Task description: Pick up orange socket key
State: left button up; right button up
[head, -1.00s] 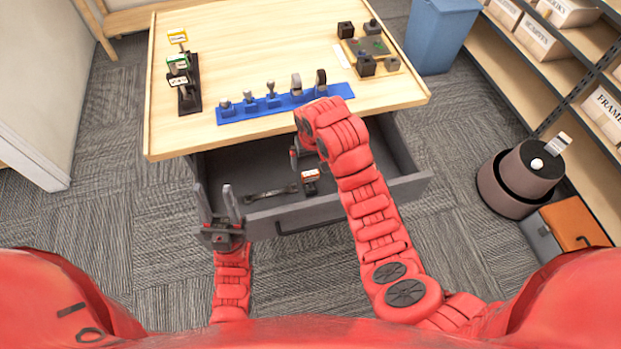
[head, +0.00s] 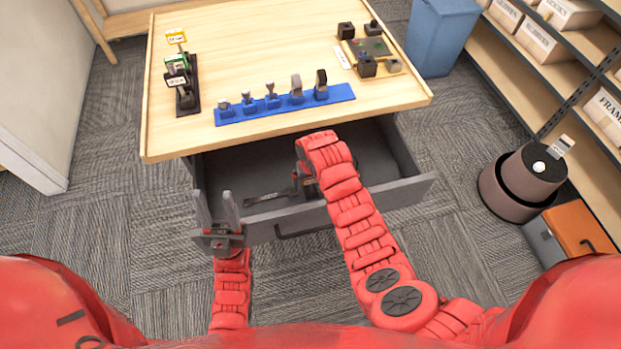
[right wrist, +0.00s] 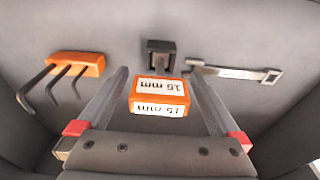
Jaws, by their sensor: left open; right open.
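The orange socket key (right wrist: 160,92) shows in the right wrist view as an orange block with white labels reading about "15 mm". A dark square piece (right wrist: 160,57) lies just beyond it; I cannot tell whether they are joined. My right gripper (right wrist: 160,80) is open, with one finger on each side of the orange block and visible gaps between. In the head view the right arm hides the key, and the right gripper (head: 299,182) is mostly hidden inside the drawer. My left gripper (head: 230,208) is open and empty, pointing up before the drawer's left front.
The open drawer (head: 405,190) has raised walls. It also holds a wrench (right wrist: 235,72) and an orange holder with bent black keys (right wrist: 78,65). The tabletop (head: 250,50) above carries a blue tool rack (head: 285,105), a label stand (head: 187,95) and a small board (head: 375,47).

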jog(key=shift+w+f, duration=0.15)
jog(key=shift+f, duration=1.05)
grip_shut()
